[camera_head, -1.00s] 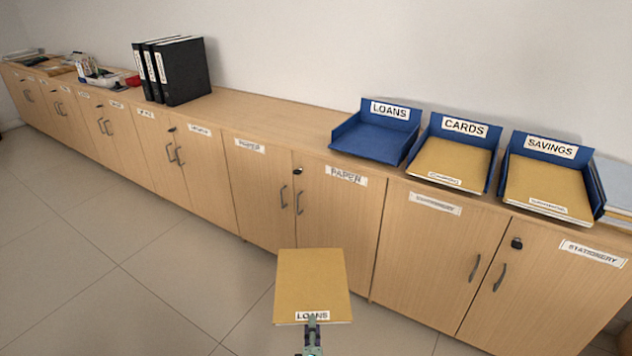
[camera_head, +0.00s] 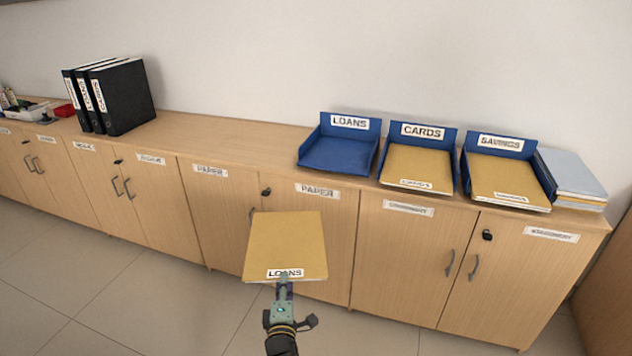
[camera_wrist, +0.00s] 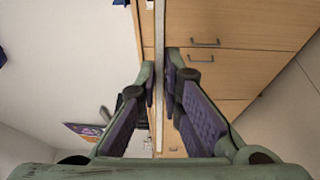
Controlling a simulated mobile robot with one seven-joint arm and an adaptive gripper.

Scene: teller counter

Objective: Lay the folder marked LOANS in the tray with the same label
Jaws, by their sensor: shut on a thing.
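The tan folder marked LOANS (camera_head: 287,243) is held out flat in front of the cabinets, its label edge toward me. My gripper (camera_head: 284,279) is shut on the middle of that edge. In the wrist view the folder (camera_wrist: 159,60) shows edge-on as a thin strip between the two fingers (camera_wrist: 159,90). The blue tray labelled LOANS (camera_head: 338,153) stands on the counter, up and to the right of the folder, and is empty. The folder is apart from the tray and appears lower than the counter top.
The CARDS tray (camera_head: 450,173) and SAVINGS tray (camera_head: 544,178) stand to the right, each holding a tan folder. A stack of papers (camera_head: 577,178) lies beyond them. Black binders (camera_head: 127,97) stand at the left. The counter (camera_head: 225,138) between binders and LOANS tray is bare.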

